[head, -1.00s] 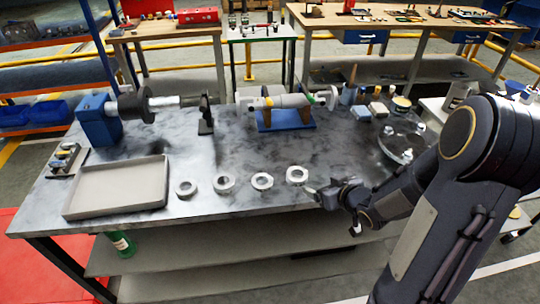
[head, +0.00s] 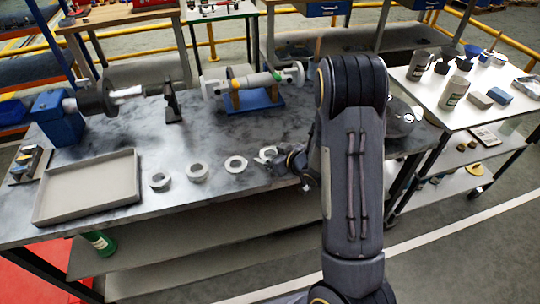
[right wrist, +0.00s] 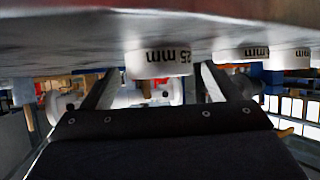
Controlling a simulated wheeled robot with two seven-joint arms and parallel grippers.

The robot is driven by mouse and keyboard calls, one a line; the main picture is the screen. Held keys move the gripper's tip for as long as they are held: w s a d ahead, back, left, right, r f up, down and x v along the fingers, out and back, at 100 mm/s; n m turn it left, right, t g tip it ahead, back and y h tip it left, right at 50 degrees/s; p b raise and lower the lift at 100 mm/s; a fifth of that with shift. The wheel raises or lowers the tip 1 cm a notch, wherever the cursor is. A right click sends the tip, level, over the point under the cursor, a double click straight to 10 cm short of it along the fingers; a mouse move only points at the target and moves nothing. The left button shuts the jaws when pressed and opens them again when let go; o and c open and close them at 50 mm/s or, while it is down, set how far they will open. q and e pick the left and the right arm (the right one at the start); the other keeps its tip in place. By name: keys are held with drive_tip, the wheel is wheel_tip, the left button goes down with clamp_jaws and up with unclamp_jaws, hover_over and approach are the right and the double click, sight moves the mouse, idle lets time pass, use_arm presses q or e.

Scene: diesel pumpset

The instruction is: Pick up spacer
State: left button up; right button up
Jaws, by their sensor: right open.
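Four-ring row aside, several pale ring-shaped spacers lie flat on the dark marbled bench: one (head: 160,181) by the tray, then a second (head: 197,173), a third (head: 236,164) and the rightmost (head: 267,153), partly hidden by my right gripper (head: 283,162). In the right wrist view, which looks upside down, a white spacer marked "25 mm" (right wrist: 158,62) shows between the directions of the two spread fingers of my right gripper (right wrist: 161,82). The fingers are open and empty; whether they reach around the spacer cannot be told. My left gripper is out of view.
A shallow grey tray (head: 88,212) sits at the bench's left. A blue-based machine (head: 60,118) and a shaft on a blue stand (head: 252,102) are behind the spacers. A white side table (head: 480,112) with containers stands right.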

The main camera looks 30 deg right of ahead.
sight(273, 148)
drive_tip(key=shift+c, duration=0.2)
drive_tip(key=c, duration=1.1)
drive_tip(key=shift+r, duration=0.15)
drive_tip(key=shift+r, duration=0.2)
wheel_tip(273, 148, up, 2)
drive_tip(key=shift+r, duration=0.15)
drive_tip(key=s+a+r, duration=0.2)
drive_tip(key=s+r, duration=0.1)
drive_tip(key=s, duration=0.1)
drive_tip(key=s+a+r, duration=0.2)
drive_tip(key=s+r, duration=0.1)
drive_tip(key=s, duration=0.1)
drive_tip(key=s+a+r, duration=0.2)
drive_tip(key=s+r, duration=0.2)
drive_tip(key=shift+s, duration=0.3)
